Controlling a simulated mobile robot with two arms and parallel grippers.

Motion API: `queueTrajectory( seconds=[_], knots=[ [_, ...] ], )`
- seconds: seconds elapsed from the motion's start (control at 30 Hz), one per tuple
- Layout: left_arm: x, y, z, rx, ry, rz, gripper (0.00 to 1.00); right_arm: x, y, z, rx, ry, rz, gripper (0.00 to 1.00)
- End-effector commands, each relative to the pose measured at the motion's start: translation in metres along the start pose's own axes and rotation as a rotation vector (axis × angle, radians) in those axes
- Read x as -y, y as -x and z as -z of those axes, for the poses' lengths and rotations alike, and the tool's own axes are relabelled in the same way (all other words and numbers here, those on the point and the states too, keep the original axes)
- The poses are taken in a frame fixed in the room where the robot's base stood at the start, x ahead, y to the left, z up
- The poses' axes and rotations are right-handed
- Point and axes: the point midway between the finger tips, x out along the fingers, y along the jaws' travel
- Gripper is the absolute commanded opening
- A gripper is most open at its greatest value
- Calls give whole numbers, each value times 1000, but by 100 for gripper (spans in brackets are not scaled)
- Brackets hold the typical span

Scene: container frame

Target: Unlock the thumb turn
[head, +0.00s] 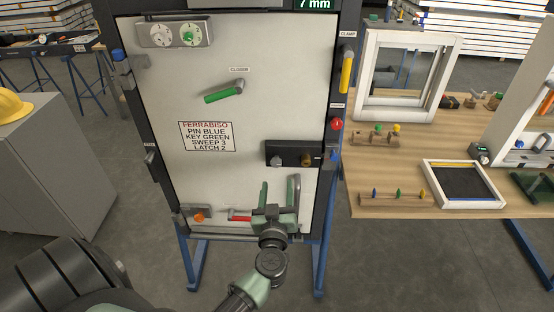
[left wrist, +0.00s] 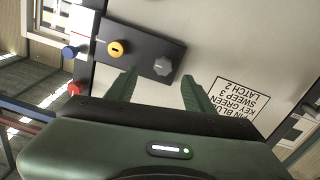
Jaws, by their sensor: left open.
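The thumb turn is a grey faceted knob (head: 277,160) on a dark lock plate (head: 291,147) at the right side of the white panel (head: 225,120). A brass cylinder (head: 306,160) sits to its right on the same plate. My left gripper (head: 280,180) is open and empty in front of the panel, its fingers pointing up just below the knob. In the left wrist view the knob (left wrist: 163,66) lies between the lines of the two open fingers (left wrist: 158,76), with no contact visible. The brass cylinder (left wrist: 116,47) shows to its left there.
A green lever (head: 224,92) and two dials (head: 175,36) are higher on the panel. A red button (head: 337,124), a blue knob (head: 334,154) and a yellow handle (head: 346,75) line the right frame. A wooden bench (head: 430,150) with parts stands at right.

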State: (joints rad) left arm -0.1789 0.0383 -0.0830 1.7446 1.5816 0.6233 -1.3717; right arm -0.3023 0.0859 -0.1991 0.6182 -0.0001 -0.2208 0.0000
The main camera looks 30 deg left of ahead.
Motion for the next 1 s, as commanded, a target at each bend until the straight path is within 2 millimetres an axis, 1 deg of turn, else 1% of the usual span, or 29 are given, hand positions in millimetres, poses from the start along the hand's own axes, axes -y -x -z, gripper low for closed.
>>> queueTrajectory(
  seconds=[0.03,0.1,0.17,0.3,0.5,0.63,0.9,0.93,0.97,1.0],
  knots=[
    [1,-3,8,-4,9,11,53,1,2,0,0,0,2,36],
    [2,-10,10,-4,13,18,53,3,3,0,0,0,4,36],
    [2,-18,10,-5,12,18,53,6,3,1,-1,-1,7,36],
    [2,-42,10,-5,11,17,53,14,4,2,-2,-2,17,36],
    [2,-69,8,-3,12,16,53,13,4,2,-3,-1,15,36],
    [3,-77,8,-2,12,15,53,8,4,2,-3,0,10,36],
    [3,-78,8,-1,12,15,53,3,4,3,-4,-2,3,36],
    [3,-78,8,-1,12,15,47,3,4,3,-5,-2,3,36],
    [3,-78,8,-1,12,15,39,3,4,3,-5,-2,3,36],
    [3,-78,8,-1,12,15,28,2,4,4,-6,-3,3,36]
  ],
)
